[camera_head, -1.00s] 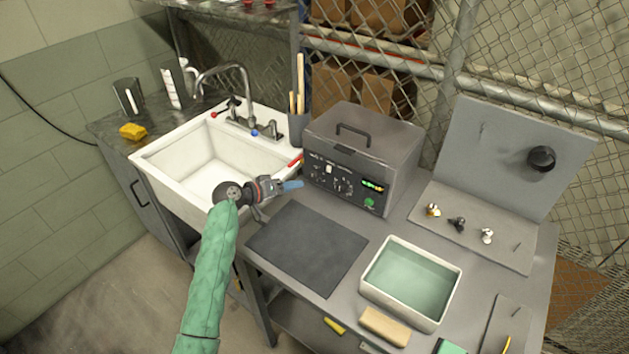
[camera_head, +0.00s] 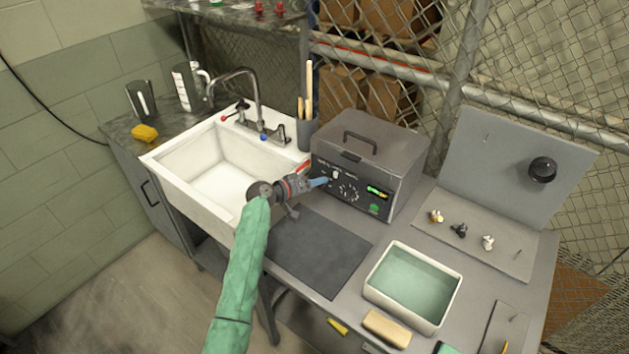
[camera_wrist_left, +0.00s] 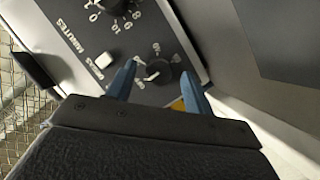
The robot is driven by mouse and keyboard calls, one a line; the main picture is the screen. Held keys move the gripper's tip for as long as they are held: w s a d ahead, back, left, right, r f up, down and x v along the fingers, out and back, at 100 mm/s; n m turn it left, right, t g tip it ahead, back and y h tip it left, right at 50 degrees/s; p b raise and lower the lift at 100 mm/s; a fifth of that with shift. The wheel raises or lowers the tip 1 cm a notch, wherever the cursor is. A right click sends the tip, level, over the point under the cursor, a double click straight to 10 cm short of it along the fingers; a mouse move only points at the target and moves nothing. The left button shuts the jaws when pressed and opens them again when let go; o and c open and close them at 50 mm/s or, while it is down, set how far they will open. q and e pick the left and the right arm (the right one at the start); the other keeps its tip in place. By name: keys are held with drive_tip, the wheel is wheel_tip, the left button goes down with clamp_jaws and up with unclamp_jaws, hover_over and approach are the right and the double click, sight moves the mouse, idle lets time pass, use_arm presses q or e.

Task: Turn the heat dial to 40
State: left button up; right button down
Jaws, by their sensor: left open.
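The grey tank (camera_head: 368,150) has a dark front panel with dials, a white switch and a green-lit display. In the left wrist view the heat dial (camera_wrist_left: 158,69), a black knob ringed by white numbers, sits just beyond and between my blue fingertips. Its setting is too small to read. A second dial (camera_wrist_left: 114,5), by the word MINUTES, is at the top edge. My left gripper (camera_head: 323,182) is open in front of the left part of the panel and hides some of it. I cannot tell whether the fingers touch the dial. My right gripper is out of view.
The white sink (camera_head: 222,160) is left of the tank, with a cup of wooden sticks (camera_head: 306,130) between them. A dark mat (camera_head: 318,252) lies below the panel. A tray of greenish liquid (camera_head: 412,285) and a tan block (camera_head: 387,328) are to the right.

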use_arm(q)
drive_tip(key=shift+d, duration=0.1)
drive_tip(key=shift+c, duration=0.2)
drive_tip(key=c, duration=0.9)
drive_tip(key=shift+c, duration=0.2)
